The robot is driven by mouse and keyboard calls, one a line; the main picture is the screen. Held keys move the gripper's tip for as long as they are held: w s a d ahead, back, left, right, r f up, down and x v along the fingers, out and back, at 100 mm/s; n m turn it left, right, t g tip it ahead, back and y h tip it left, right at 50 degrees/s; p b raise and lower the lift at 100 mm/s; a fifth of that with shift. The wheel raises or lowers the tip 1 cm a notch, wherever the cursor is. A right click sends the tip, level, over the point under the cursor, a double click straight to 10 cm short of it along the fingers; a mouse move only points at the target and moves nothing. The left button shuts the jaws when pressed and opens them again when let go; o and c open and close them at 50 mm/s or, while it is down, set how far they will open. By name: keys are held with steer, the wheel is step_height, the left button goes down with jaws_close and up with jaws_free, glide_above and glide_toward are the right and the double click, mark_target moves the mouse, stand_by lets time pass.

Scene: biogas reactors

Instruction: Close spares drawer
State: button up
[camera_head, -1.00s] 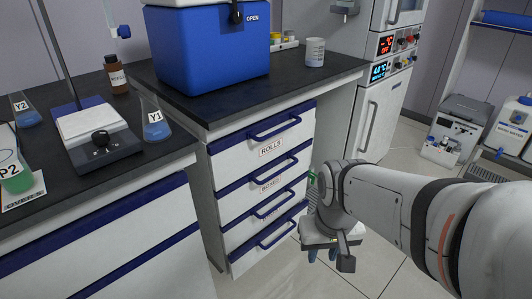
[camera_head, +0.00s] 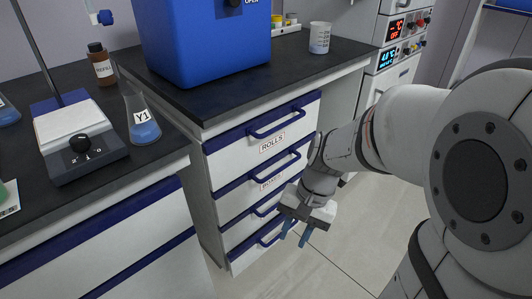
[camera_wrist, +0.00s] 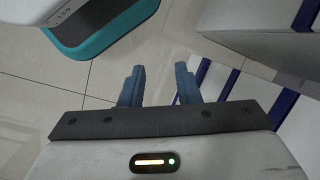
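A white drawer unit (camera_head: 231,204) with blue handles stands under the dark bench. Its upper drawers carry the labels ROLLS (camera_head: 272,142) and BOXES (camera_head: 271,181). The labels on the lower drawers are hidden or too small to read, so I cannot tell which one is the spares drawer. No drawer is clearly pulled out. My gripper (camera_head: 295,235) points down in front of the lower drawers, at their right side. In the wrist view its two blue fingers (camera_wrist: 159,86) are apart with nothing between them. Drawer fronts with blue strips (camera_wrist: 222,80) show to their right.
A blue cool box (camera_head: 207,42), a flask marked Y1 (camera_head: 142,122) and a stirrer (camera_head: 78,142) stand on the benches. A teal and white object (camera_wrist: 108,28) is at upper left in the wrist view. Tiled floor (camera_head: 345,235) is clear right of the drawers.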

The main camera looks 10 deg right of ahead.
steer(key=w+a+f+m+t+y, duration=0.3)
steer(key=w+f+m+y, duration=1)
steer(key=m, duration=0.8)
steer(key=w+d+f+m+t+h, duration=0.2)
steer(key=d+f+m+t, duration=0.2)
steer(key=f+m, duration=0.35)
steer(key=w+d+f+m+t+h, duration=0.2)
steer(key=d+f+m+t+h, duration=0.1)
steer(key=f+m, duration=0.4)
steer(key=w+d+f+m+t+h, duration=0.2)
steer(key=w+d+f+m+t, duration=0.15)
steer(key=f+m, duration=0.4)
steer(key=shift+n+t, duration=0.35)
steer(key=shift+n, duration=0.45)
steer(key=w+a+f, duration=0.1)
steer(key=w+a+f+b, duration=0.1)
steer(key=w+a, duration=0.1)
steer(key=w+a+f+b, duration=0.1)
steer(key=w, duration=0.1)
steer(key=shift+a+f, duration=0.15)
steer(key=shift+f, duration=0.05)
steer(key=shift+w, duration=0.1)
steer(key=shift+c, duration=0.5)
jaws_close()
